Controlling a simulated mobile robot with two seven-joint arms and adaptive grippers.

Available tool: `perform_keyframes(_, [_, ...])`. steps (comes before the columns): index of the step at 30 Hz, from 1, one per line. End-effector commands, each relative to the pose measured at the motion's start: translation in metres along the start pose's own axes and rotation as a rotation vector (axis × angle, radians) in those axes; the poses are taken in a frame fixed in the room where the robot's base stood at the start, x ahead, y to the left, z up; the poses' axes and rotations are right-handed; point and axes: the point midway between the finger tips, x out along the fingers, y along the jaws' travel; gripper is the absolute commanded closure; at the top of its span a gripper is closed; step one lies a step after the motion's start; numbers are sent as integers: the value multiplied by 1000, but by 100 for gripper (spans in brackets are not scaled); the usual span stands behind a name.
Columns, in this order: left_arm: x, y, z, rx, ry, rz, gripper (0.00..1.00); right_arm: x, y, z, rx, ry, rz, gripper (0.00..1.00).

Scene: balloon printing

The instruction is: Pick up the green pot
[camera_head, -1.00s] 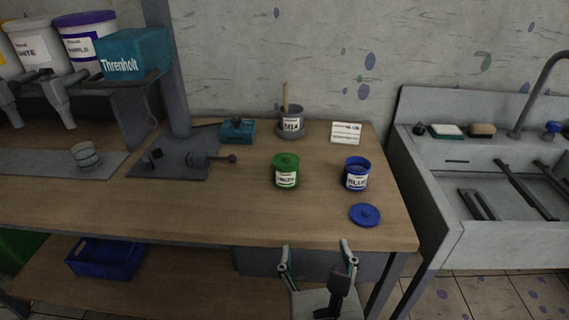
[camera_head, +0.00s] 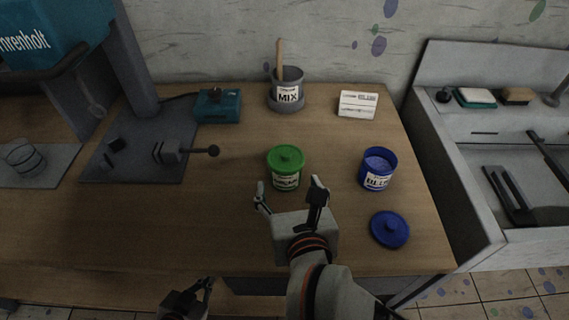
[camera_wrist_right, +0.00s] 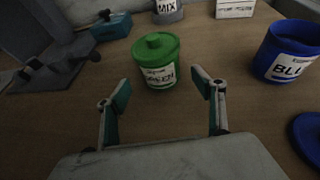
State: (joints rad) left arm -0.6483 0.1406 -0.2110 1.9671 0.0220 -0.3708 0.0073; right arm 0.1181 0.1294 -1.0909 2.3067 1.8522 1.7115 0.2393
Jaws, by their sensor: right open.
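The green pot (camera_head: 286,168) stands upright on the wooden table with its green lid on and a white label on its front. My right gripper (camera_head: 291,192) is open and just in front of the pot, on the near side. In the right wrist view the green pot (camera_wrist_right: 156,60) is ahead of the two spread fingers (camera_wrist_right: 160,98), roughly centred between them and apart from both. My left gripper (camera_head: 188,298) shows only in part at the bottom edge of the head view, below the table's front edge; its jaws are not clear.
An open blue pot (camera_head: 377,169) stands right of the green pot, its blue lid (camera_head: 389,229) lying in front. Behind are a grey MIX pot (camera_head: 286,92) with a stick, a white card (camera_head: 357,104) and a teal box (camera_head: 217,106). A sink (camera_head: 470,200) is at the right.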

Motion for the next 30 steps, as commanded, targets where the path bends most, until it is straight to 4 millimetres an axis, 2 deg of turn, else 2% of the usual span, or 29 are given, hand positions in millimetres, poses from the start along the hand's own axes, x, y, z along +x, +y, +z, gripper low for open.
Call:
perform_keyframes(12, [1,0,0,1,1,0,100,52,-2,4,-2,-1,-2,32])
perform_keyframes(16, [2,-1,-3,2,7,-3,100,59,-2,4,0,0,0,32])
perform_keyframes(22, [2,-2,-4,3,8,-4,100,59,-2,4,0,0,0,32])
perform_keyframes(23, [2,-2,-4,3,8,-4,100,59,-2,4,0,0,0,37])
perform_keyframes(27, [2,-2,-4,3,8,-4,100,59,-2,4,0,0,0,73])
perform_keyframes(28, [2,-2,-4,3,8,-4,100,59,-2,4,0,0,0,79])
perform_keyframes(30, [2,-2,-4,3,8,-4,100,59,-2,5,0,-1,0,79])
